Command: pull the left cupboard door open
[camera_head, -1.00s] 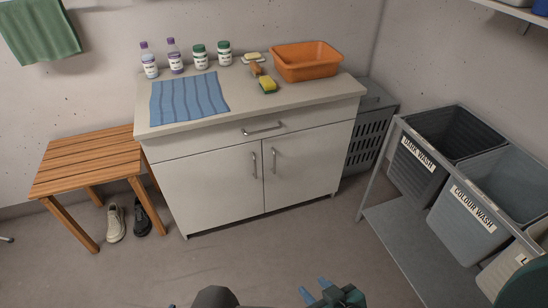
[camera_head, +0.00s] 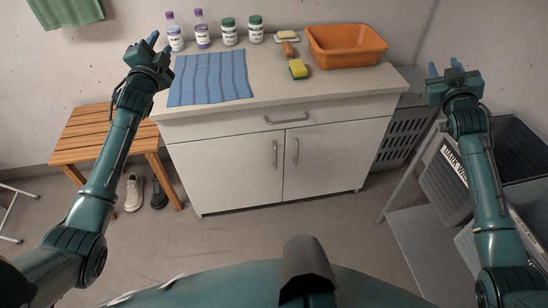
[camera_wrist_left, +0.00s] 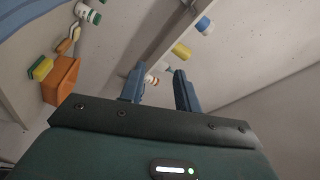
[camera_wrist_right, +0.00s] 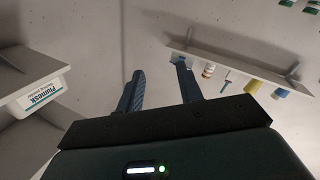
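The white cupboard (camera_head: 340,159) stands against the back wall with both doors shut. The left cupboard door (camera_head: 225,174) has a vertical metal handle (camera_head: 275,154) near its right edge. The right door's handle (camera_head: 295,151) is close beside it. My left gripper (camera_head: 159,45) is raised at the left of the countertop, far from the handle. In the left wrist view its two blue fingers (camera_wrist_left: 158,86) are apart with nothing between them. My right gripper (camera_head: 446,70) is raised at the right, beyond the cupboard. In the right wrist view its fingers (camera_wrist_right: 160,85) are apart and empty.
The countertop (camera_head: 280,96) holds a blue cloth (camera_head: 210,79), an orange basin (camera_head: 345,45), a sponge (camera_head: 298,69) and several bottles. A wooden bench (camera_head: 90,135) and shoes stand left. A laundry rack (camera_head: 415,200) stands right. The floor before the doors is clear.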

